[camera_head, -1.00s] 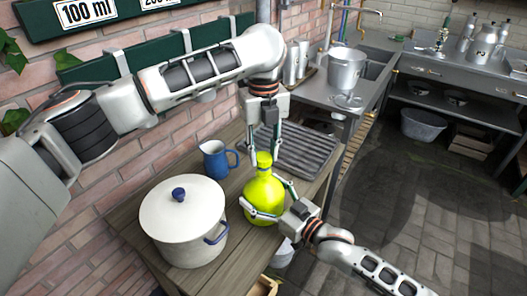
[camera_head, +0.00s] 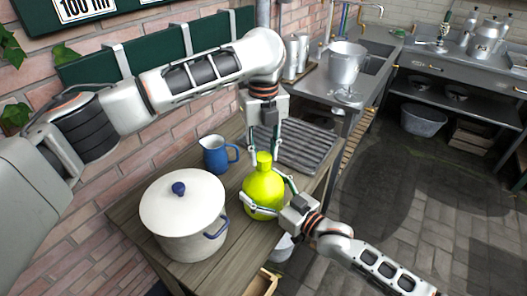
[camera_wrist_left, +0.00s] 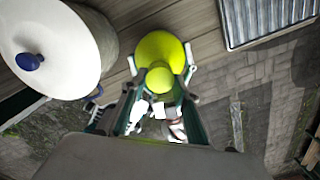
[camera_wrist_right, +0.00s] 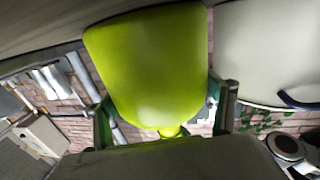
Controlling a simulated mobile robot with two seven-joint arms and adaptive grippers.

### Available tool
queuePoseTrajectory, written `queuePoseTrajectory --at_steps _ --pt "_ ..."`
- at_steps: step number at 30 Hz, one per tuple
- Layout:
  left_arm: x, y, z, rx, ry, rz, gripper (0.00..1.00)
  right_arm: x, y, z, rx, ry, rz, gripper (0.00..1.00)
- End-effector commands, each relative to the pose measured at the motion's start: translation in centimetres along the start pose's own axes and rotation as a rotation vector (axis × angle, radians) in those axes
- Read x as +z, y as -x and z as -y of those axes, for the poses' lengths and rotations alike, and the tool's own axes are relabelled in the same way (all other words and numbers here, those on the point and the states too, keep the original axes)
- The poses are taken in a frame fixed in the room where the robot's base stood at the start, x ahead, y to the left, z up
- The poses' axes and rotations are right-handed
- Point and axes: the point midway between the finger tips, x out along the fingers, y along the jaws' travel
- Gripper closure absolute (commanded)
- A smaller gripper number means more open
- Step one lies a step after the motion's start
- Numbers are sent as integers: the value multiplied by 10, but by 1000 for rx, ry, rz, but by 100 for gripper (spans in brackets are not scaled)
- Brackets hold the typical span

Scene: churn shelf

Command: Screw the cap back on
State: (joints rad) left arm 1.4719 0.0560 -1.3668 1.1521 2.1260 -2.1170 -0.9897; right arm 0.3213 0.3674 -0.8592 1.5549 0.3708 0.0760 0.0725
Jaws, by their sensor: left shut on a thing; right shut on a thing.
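A yellow-green bottle (camera_head: 263,194) stands upright on the wooden table in the head view. It also shows in the left wrist view (camera_wrist_left: 163,45) and fills much of the right wrist view (camera_wrist_right: 150,70). Its cap (camera_head: 264,160) is the same colour and sits at the top of the neck. My left gripper (camera_head: 264,156) points down from above and is shut on the cap. From above, the cap (camera_wrist_left: 159,80) shows between its fingers. My right gripper (camera_head: 264,207) comes in from the lower right and is shut around the bottle's body. The thread under the cap is hidden.
A large white pot (camera_head: 184,220) with a blue-knobbed lid stands left of the bottle. A blue jug (camera_head: 216,155) stands behind it. A ribbed grey tray (camera_head: 306,146) lies at the table's back right. Bare table (camera_head: 225,272) shows in front.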

Motion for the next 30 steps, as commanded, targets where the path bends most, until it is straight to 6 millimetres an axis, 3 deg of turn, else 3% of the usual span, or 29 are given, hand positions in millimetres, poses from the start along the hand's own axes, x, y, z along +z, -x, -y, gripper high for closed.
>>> queuePoseTrajectory --at_steps 18,19,22,26,30 --pt "0 -11 0 0 -1 0 79 0 0 0 0 1 1 57" --pt "0 -11 0 0 -1 0 79 0 0 0 0 1 1 78" --pt "0 -11 0 0 -21 0 79 0 0 0 0 1 1 78" --pt "-1 -12 0 -1 -158 -3 79 0 0 0 0 1 1 78" --pt "-1 -12 0 -1 -422 -1 79 0 0 0 0 1 1 78"
